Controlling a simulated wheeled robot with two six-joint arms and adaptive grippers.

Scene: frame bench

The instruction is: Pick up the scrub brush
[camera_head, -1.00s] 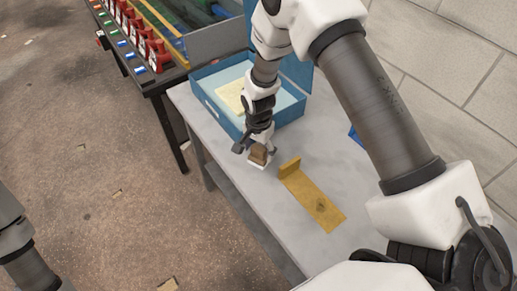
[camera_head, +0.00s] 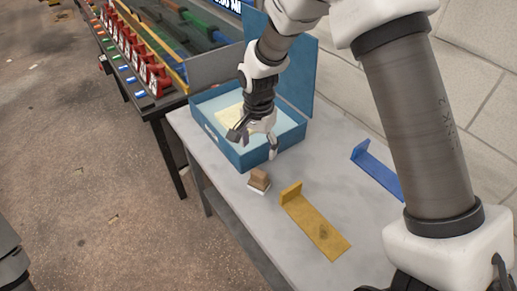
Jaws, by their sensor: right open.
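The scrub brush (camera_head: 259,180), a small brown block on a pale base, sits on the grey bench (camera_head: 216,168) near its left edge. My right gripper (camera_head: 254,147) is open and empty above and beyond the brush, in front of the blue box's near wall. It is apart from the brush. My left gripper is not in view; only a piece of my left arm shows at the lower left edge.
An open blue box (camera_head: 229,148) with a pale yellow item (camera_head: 228,117) inside stands behind the brush. A yellow bracket (camera_head: 318,226) lies to its right and a blue bracket (camera_head: 377,169) farther right. A table with red clamps (camera_head: 150,78) is at back left.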

